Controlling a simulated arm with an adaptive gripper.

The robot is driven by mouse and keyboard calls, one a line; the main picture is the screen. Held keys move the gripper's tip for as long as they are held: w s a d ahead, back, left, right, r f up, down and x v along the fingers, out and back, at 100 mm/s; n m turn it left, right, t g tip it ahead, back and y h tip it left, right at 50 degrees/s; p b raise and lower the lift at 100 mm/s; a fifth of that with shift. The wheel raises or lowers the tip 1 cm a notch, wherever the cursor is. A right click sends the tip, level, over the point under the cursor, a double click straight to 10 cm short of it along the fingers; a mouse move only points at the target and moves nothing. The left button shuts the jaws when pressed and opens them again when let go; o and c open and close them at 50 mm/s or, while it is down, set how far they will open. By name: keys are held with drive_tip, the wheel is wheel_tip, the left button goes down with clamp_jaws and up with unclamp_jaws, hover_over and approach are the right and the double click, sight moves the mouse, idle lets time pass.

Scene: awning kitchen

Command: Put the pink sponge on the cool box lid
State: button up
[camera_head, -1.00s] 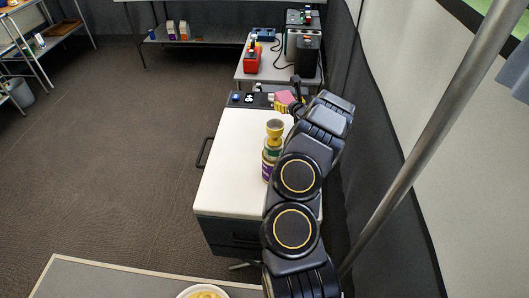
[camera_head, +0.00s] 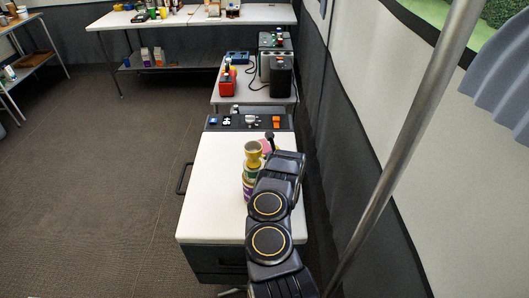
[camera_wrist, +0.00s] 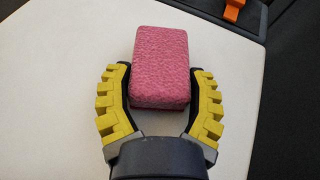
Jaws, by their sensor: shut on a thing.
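The pink sponge (camera_wrist: 161,52) is a rough-textured block between the two yellow ribbed fingers of my gripper (camera_wrist: 159,74). My gripper is shut on it, one finger at each side. In the head view a bit of the sponge (camera_head: 267,146) shows past my arm, which hides most of my gripper. The white cool box lid (camera_head: 215,190) lies below; it also fills much of the wrist view (camera_wrist: 60,85). The sponge is over the lid's far right part. I cannot tell whether it touches the lid.
A dark tray (camera_head: 238,124) with small items, including an orange one (camera_head: 276,121), adjoins the lid's far edge. The lid's left half is clear. A metal pole (camera_head: 405,150) rises at right.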

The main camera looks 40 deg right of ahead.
drive_tip(key=shift+f, duration=0.2)
drive_tip(key=o, duration=1.1)
drive_tip(key=shift+r, duration=0.15)
drive_tip(key=shift+s+a+r, duration=0.1)
drive_tip(key=shift+s, duration=0.3)
drive_tip(key=v, duration=1)
drive_tip(key=shift+s+a, duration=0.1)
drive_tip(key=shift+s+a+r, duration=0.15)
drive_tip(key=shift+s+a, duration=0.1)
drive_tip(key=shift+s, duration=0.1)
